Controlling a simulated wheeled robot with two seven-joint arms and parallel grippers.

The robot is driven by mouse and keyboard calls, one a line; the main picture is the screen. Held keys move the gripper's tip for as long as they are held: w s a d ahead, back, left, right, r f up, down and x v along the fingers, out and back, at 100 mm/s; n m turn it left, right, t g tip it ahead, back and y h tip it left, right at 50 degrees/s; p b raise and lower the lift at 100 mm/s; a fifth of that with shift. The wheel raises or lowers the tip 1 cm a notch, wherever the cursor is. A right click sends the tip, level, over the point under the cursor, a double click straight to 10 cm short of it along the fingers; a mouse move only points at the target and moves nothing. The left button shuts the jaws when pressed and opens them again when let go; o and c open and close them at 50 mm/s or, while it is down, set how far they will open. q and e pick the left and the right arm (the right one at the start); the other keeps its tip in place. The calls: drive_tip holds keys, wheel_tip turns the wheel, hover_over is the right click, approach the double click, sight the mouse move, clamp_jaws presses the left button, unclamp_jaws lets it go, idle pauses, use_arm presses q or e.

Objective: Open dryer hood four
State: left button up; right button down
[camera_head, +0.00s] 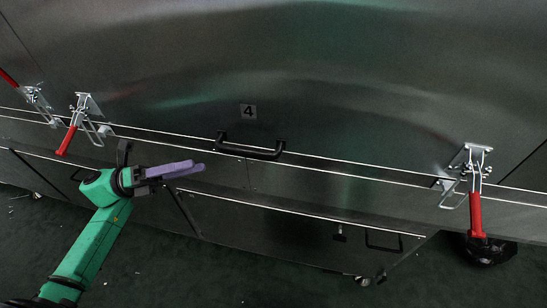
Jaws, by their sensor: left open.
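Dryer hood four (300,80) is a large dark metal cover marked by a small plate with a "4" (248,111). Its black bar handle (250,148) sits at the lower edge, and the hood looks closed along its seam. A left toggle latch (88,105) and a right toggle latch (477,160) have red levers hanging down. I cannot tell whether their wire loops are hooked. My left gripper (195,168), with purple fingers, is open and empty, below and left of the bar handle and apart from it. My right gripper is not in view.
Another latch (36,98) with a red lever shows at the far left. Lower panels (300,228) with small handles run below the seam. Dark green floor (220,275) is clear in front.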

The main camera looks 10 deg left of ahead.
sight(247, 153)
use_arm(q)
drive_tip(key=p+x, duration=0.1)
drive_tip(key=x, duration=0.3)
drive_tip(key=p+x, duration=0.1)
drive_tip(key=x, duration=0.3)
drive_tip(key=r+x, duration=0.1)
drive_tip(key=x, duration=0.4)
drive_tip(key=shift+s+p, duration=0.25)
drive_tip(key=shift+p, duration=0.15)
drive_tip(key=shift+w+d+f, duration=0.1)
drive_tip(key=shift+d, duration=0.15)
clamp_jaws()
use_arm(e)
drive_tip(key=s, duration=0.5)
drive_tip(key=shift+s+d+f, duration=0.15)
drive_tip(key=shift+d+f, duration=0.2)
